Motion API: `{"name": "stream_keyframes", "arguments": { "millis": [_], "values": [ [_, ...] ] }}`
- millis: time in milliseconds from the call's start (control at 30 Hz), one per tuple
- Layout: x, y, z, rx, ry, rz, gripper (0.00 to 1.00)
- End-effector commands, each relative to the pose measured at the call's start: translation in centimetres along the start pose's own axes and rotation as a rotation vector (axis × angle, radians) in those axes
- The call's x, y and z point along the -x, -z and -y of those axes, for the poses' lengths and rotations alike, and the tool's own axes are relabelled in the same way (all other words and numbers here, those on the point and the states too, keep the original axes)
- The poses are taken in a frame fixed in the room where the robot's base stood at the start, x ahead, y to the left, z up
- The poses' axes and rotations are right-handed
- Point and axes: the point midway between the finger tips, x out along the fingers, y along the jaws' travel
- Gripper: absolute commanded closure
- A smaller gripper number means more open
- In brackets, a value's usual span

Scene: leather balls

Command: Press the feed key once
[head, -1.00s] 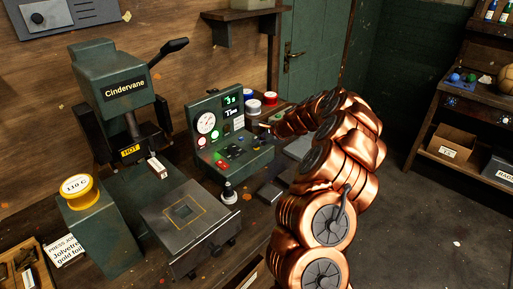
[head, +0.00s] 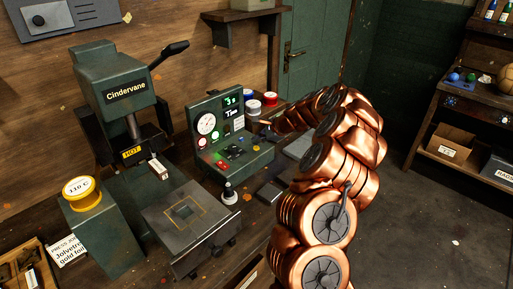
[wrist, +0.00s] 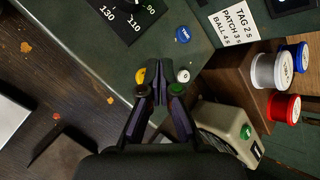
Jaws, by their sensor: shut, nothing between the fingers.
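The green control console (head: 232,140) stands on the bench, with a gauge, a small lit screen and several coloured keys. My gripper (wrist: 160,70) is shut and empty, its fingertips pointing down at the console's key panel in the wrist view. A yellow key (wrist: 140,76) is just left of the fingertips and a white key (wrist: 183,75) just right. A blue key (wrist: 182,35) is farther up. I cannot read a feed label, and the fingers hide part of the panel. Contact cannot be told. In the head view my arm hides the gripper's tip.
The Cindervane press (head: 118,90), marked HOT, stands left of the console. A flat plate (head: 190,212) lies in front of it. White, blue and red spools (wrist: 270,71) and a beige box with a green button (wrist: 228,130) sit right of my gripper.

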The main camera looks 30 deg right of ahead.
Motion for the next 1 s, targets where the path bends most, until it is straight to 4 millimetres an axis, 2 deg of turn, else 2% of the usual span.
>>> {"name": "stream_keyframes", "arguments": {
  "millis": [600,1000],
  "values": [
    [3.3,-2.4,2.4,0.000,0.000,0.000,1.00],
    [3.4,-2.5,2.5,0.000,0.000,0.000,1.00]
  ]
}}
